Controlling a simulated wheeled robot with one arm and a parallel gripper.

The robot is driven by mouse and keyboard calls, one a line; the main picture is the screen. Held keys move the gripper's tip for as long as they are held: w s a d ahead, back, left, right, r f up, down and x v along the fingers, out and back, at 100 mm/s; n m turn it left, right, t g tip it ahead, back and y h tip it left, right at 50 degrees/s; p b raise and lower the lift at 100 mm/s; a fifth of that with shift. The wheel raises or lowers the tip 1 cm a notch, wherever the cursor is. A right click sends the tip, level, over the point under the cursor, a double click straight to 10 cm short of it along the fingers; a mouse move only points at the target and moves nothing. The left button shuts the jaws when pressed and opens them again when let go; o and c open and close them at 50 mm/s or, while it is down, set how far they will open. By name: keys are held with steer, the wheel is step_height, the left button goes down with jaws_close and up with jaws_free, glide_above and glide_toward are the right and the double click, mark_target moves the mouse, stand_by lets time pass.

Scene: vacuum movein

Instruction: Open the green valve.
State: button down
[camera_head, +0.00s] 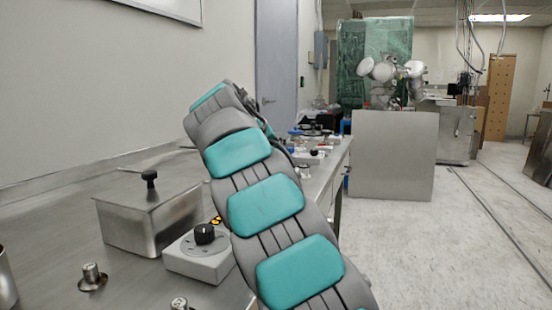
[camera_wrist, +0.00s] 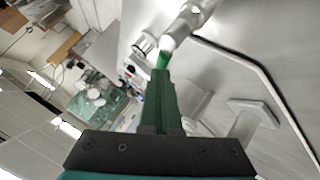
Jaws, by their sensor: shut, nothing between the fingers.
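In the wrist view, a bright green piece (camera_wrist: 163,60), which looks like the green valve's handle, sits at the end of a silver and white fitting (camera_wrist: 188,22). My gripper (camera_wrist: 160,76) has dark green fingers, closed together and empty. Its tips reach up to the green piece and overlap it in the picture; I cannot tell whether they touch. In the head view my own arm covers the middle of the bench, and neither my gripper nor the green valve can be made out there.
A metal bench (camera_head: 50,228) runs along the wall on the left. On it stand a lidded metal box (camera_head: 148,220) with a black knob and a white control box (camera_head: 198,262) with a black dial. Small fittings lie farther back. The floor (camera_head: 470,240) at right is open.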

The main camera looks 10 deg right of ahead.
steer(key=shift+s, duration=0.15)
steer(key=shift+s+r+b, duration=0.1)
steer(key=shift+s+b, duration=0.35)
steer(key=shift+s, duration=0.25)
